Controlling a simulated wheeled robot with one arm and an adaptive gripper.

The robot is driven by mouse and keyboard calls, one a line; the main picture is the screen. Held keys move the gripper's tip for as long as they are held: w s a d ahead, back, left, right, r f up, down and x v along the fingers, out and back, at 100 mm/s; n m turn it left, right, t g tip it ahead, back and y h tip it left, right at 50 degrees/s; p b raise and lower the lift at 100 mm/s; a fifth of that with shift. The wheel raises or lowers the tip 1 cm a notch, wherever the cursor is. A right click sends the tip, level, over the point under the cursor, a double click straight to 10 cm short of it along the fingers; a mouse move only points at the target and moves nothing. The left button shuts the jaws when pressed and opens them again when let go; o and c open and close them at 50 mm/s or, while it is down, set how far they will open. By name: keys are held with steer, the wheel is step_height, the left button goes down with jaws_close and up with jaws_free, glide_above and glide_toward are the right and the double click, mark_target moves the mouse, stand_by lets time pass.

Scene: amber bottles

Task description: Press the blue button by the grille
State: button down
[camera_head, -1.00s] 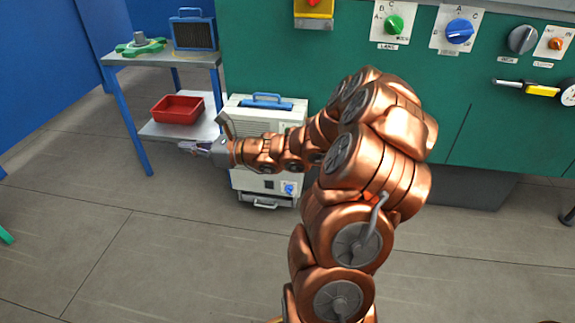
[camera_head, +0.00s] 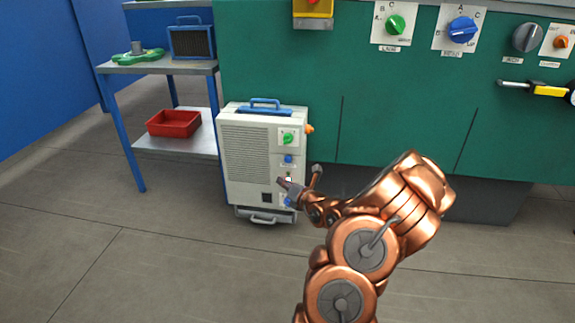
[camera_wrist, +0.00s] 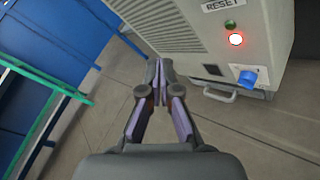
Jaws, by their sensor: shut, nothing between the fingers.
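The white cabinet (camera_head: 238,190) stands on the floor, with a ribbed grille (camera_head: 246,152) filling much of its front. The blue button (camera_head: 288,159) is right of the grille, below a green knob (camera_head: 288,138). My gripper (camera_head: 283,182) is shut and empty, below the button in the picture and in front of the cabinet's lower right part. In the wrist view, my fingertips (camera_wrist: 160,66) show over the floor, beside the cabinet front. That view shows a RESET label (camera_wrist: 222,4), a lit red lamp (camera_wrist: 236,39) and a blue knob (camera_wrist: 247,77); the blue button is not visible there.
An orange knob (camera_head: 309,129) sticks out from the cabinet's right side. A shelf table (camera_head: 130,68) with a red tray (camera_head: 173,123) stands left. A green panel (camera_head: 270,60) with knobs is behind. Bare floor (camera_head: 160,255) lies in front.

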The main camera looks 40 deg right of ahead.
mark_target(288, 160)
steer(key=shift+w, duration=0.1)
steer(key=shift+w+d+r+p, duration=0.1)
steer(key=shift+w+d+p, duration=0.6)
steer(key=shift+d, duration=0.5)
steer(key=shift+w+d+f+p, duration=0.1)
steer(key=shift+w+d+p, duration=0.45)
steer(key=shift+w+d, duration=0.55)
steer(key=shift+w+d+r+p, duration=0.1)
steer(key=shift+w+d+p, duration=0.55)
steer(key=shift+d, duration=0.65)
steer(key=shift+w+d+p, duration=0.1)
steer(key=shift+w+p, duration=0.05)
steer(key=shift+p, duration=0.15)
steer(key=shift+w+d+p, duration=0.35)
steer(key=shift+d+p, duration=0.15)
steer(key=shift+d, duration=0.1)
steer(key=shift+a, duration=0.1)
steer(key=shift+s+a, duration=0.5)
steer(key=shift+a, duration=0.15)
